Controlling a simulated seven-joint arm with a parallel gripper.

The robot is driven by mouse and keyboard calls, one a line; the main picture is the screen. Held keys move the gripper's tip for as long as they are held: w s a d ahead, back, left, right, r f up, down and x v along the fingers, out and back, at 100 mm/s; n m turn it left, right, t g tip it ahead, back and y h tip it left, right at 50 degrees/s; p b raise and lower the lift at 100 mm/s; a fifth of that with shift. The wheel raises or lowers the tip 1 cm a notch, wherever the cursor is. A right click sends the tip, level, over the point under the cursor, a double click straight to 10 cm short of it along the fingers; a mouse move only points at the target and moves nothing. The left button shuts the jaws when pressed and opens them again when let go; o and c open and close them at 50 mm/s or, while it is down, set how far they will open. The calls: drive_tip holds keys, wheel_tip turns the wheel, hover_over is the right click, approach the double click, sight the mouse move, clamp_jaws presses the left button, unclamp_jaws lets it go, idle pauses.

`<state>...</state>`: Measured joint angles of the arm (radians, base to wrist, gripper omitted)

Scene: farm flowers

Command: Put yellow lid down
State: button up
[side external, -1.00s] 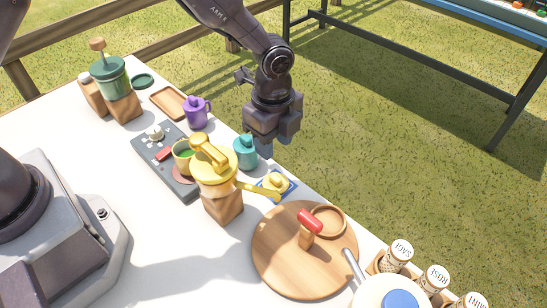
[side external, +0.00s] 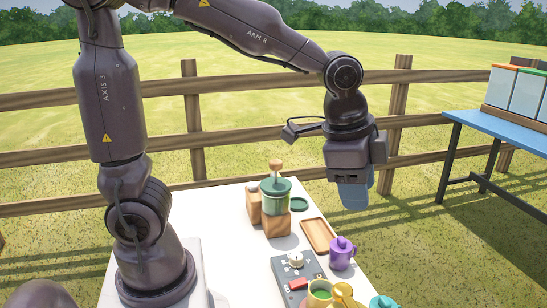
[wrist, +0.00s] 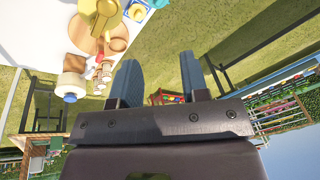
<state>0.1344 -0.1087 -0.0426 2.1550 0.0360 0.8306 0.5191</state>
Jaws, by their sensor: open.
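The yellow lid (wrist: 137,12) is near the top edge of the wrist view, on or by a small blue square (wrist: 154,3); the contact is too small to make out. It is outside the side view. My gripper (wrist: 158,72) is open, with nothing between its two blue-grey fingers. In the side view my gripper (side external: 355,196) hangs in the air beyond the right edge of the white table (side external: 222,215), above the grass and apart from the lid. A yellow grinder (wrist: 105,12) stands near the lid in the wrist view.
A green grinder (side external: 275,193), a wooden tray (side external: 318,235), a purple pot (side external: 342,253), a control panel (side external: 288,268) and a yellow cup (side external: 319,293) crowd the table. A fence (side external: 230,140) runs behind.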

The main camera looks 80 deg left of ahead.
drive_tip(key=s+a+r+n+t, duration=0.1)
drive_tip(key=s+a+r+n, duration=0.1)
drive_tip(key=s+n, duration=0.2)
drive_tip(key=s+a+r+n+t, duration=0.1)
drive_tip(key=s+a+n, duration=0.2)
drive_tip(key=s, duration=0.4)
drive_tip(key=shift+s+r+n+t, duration=0.3)
drive_tip(key=shift+s+r+n, duration=0.1)
drive_tip(key=shift+n, duration=0.2)
